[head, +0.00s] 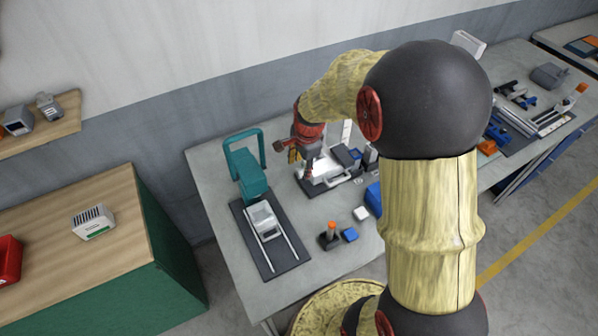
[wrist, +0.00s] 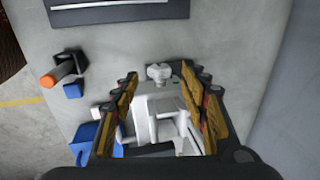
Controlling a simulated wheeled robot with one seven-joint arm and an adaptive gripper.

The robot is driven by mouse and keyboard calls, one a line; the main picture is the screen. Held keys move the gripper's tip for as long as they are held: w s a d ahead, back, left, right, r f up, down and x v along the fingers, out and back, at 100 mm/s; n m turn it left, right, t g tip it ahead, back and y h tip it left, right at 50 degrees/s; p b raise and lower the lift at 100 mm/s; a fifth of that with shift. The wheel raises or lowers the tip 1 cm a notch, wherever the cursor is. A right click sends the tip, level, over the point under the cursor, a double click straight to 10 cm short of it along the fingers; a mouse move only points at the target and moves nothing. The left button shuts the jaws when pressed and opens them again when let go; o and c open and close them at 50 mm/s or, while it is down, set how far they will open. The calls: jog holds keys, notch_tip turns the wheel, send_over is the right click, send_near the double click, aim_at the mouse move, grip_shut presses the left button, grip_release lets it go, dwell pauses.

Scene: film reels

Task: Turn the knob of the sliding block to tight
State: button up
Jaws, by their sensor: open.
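A white device (head: 330,172) sits on a dark mat in the middle of the table, partly hidden by my arm in the head view. In the wrist view, this white device (wrist: 155,100) has a small light-grey knob (wrist: 158,72) at its far end. My gripper (head: 306,160) is over the device. In the wrist view my gripper (wrist: 163,78) is open, with a finger on each side of the device and the knob between the fingertips. I cannot tell whether the fingers touch it. A second grey-white block (head: 264,220) sits on two rails. I cannot tell which is the sliding block.
The rail mat (head: 274,262) lies to the left, with a teal frame (head: 250,180) behind it. An orange-topped holder (head: 330,236), a blue block (head: 349,234), a white block (head: 361,213) and a blue bin (head: 374,197) stand in front. The wall is behind the table.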

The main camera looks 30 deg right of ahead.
aim_at(299, 172)
jog(key=shift+w+f, duration=0.2)
jog(key=shift+f, duration=0.8)
jog(key=shift+w+f, duration=0.15)
jog(key=shift+f, duration=0.8)
grip_shut()
